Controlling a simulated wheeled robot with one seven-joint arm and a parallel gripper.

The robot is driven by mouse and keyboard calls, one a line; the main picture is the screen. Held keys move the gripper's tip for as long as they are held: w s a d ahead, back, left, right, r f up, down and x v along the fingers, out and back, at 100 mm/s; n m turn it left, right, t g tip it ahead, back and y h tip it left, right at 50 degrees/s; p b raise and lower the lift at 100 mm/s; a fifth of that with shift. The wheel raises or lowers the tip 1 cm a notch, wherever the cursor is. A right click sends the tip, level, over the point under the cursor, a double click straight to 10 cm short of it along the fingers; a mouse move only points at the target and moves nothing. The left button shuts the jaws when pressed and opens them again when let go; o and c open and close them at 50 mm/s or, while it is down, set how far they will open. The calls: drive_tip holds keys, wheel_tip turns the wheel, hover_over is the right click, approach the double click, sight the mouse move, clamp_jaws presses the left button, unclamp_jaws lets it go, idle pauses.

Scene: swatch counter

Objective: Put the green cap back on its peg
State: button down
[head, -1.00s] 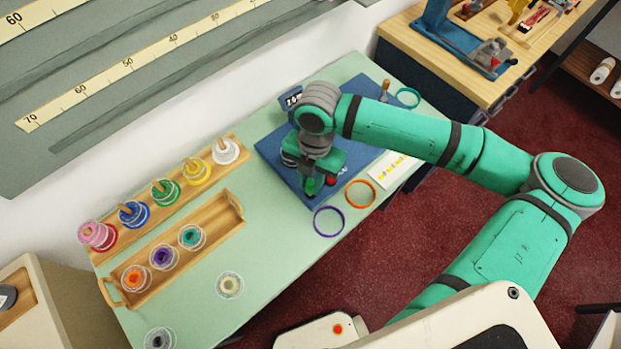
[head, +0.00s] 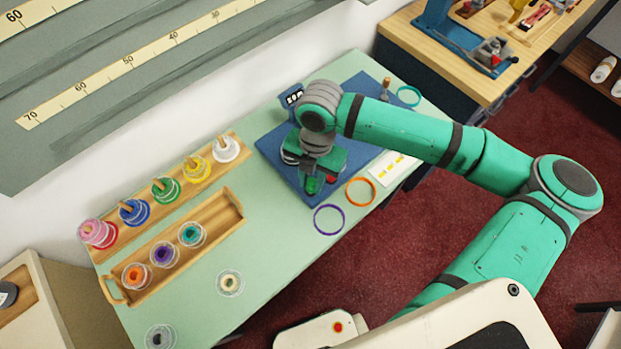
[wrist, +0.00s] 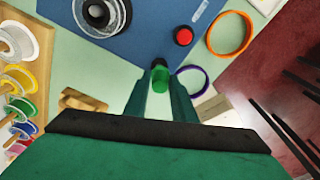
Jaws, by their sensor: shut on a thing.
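My gripper (wrist: 161,92) is shut on the green cap (wrist: 160,78), which shows between the two fingers in the wrist view. A small dark piece shows at the cap's far end, and I cannot tell whether it is part of the cap or a fingertip. In the head view my gripper (head: 312,186) is low over the near edge of the blue mat (head: 275,152). The cap is hard to make out there against my green fingers. A short wooden peg (head: 386,86) stands at the mat's far right corner. I cannot tell which peg belongs to the cap.
A rack (head: 151,215) holds several coloured spools on pegs, and a wooden tray (head: 226,212) with three spools lies beside it. A red button (wrist: 183,36), a purple ring (head: 329,220) and an orange ring (head: 361,192) are near my gripper. Counter around the cream spool (head: 230,283) is clear.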

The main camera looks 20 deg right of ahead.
drive_tip(key=shift+f, duration=1.2)
drive_tip(key=c, duration=1.4)
unclamp_jaws()
drive_tip(key=shift+w, duration=0.1)
drive_tip(key=shift+a+r, duration=0.1)
drive_tip(key=shift+r, duration=3.4)
drive_tip(key=shift+a, duration=0.1)
